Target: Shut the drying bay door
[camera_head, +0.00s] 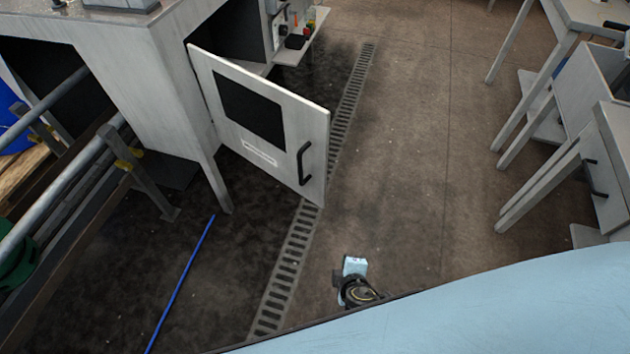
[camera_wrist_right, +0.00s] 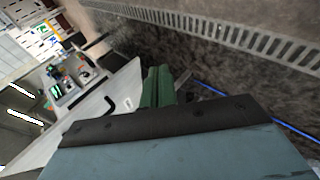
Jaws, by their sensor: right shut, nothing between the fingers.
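The drying bay door (camera_head: 283,131) is a white panel with a dark window and a white label. It stands swung open from the bay (camera_head: 228,35), hinged at its left edge. Its black bar handle (camera_head: 304,162) is near the free right edge. In the right wrist view a pale panel (camera_wrist_right: 72,130) with a dark handle (camera_wrist_right: 109,104) lies left of my right gripper (camera_wrist_right: 157,82). The green fingers of that gripper are closed together and empty, apart from the handle in the picture. My left gripper is not in view.
A floor drain grating (camera_head: 281,272) runs past the door's free edge. A blue strip (camera_head: 182,280) lies on the dark floor. A rail frame (camera_head: 60,150) stands at left, benches (camera_head: 565,150) at right. The floor (camera_head: 430,130) between is clear.

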